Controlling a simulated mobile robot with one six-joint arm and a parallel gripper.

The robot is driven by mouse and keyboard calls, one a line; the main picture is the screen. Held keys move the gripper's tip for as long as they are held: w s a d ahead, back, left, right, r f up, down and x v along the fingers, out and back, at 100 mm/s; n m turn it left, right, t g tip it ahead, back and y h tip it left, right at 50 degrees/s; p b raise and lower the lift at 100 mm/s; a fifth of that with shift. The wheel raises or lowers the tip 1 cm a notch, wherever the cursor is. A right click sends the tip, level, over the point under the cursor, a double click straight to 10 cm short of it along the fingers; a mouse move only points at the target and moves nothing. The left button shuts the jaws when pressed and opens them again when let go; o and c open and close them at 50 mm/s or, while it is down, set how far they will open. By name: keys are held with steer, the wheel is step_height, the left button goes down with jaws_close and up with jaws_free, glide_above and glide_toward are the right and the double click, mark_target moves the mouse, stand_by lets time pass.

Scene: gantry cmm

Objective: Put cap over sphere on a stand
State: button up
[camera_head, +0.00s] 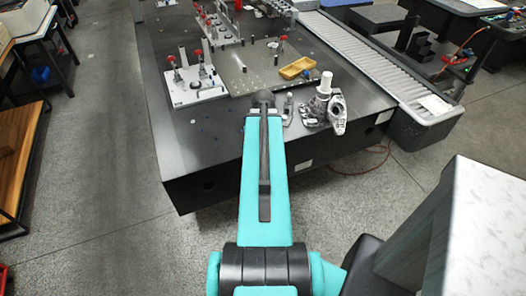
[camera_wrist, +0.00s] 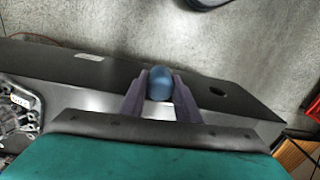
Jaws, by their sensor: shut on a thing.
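My gripper (camera_wrist: 160,82) shows in the wrist view, its two purplish-grey fingers shut on a blue rounded piece. This piece, which looks like the cap (camera_wrist: 160,85), sticks up between the fingertips; its lower part is partly hidden by them. In the head view my arm reaches over the near edge of the dark table, and the gripper and held piece are hidden at its far end. I cannot make out the sphere on its stand for certain in either view.
A cast metal part (camera_head: 338,112) with a white cylinder (camera_head: 325,84) stands right of my arm; castings also show in the wrist view (camera_wrist: 14,112). A yellow tray (camera_head: 296,68) and a plate with red-knobbed clamps (camera_head: 190,88) lie farther back. A roller conveyor (camera_head: 365,55) runs at right.

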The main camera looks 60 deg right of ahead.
stand_by(0.4)
steer(key=shift+w+a+r, duration=0.15)
steer(key=shift+w, duration=0.45)
steer(key=w+a+r+n, duration=0.35)
steer(key=w+a, duration=0.45)
steer(key=w, duration=0.3)
steer(key=w+a+r+n, duration=0.35)
steer(key=w+a, duration=0.55)
steer(key=w, duration=0.3)
steer(key=w+a+r+n, duration=0.1)
steer(key=w+a+r, duration=0.2)
steer(key=a, duration=0.6)
steer(key=w+a+r+n, duration=0.2)
steer(key=w+a+r, duration=0.1)
steer(key=a, duration=0.7)
steer(key=w+a+r+n, duration=0.2)
steer(key=w+a+r, duration=0.2)
steer(key=a, duration=0.5)
steer(key=shift+w+a, duration=0.35)
steer(key=shift+w, duration=0.35)
steer(key=shift+s+f, duration=0.1)
steer(key=shift+s, duration=0.05)
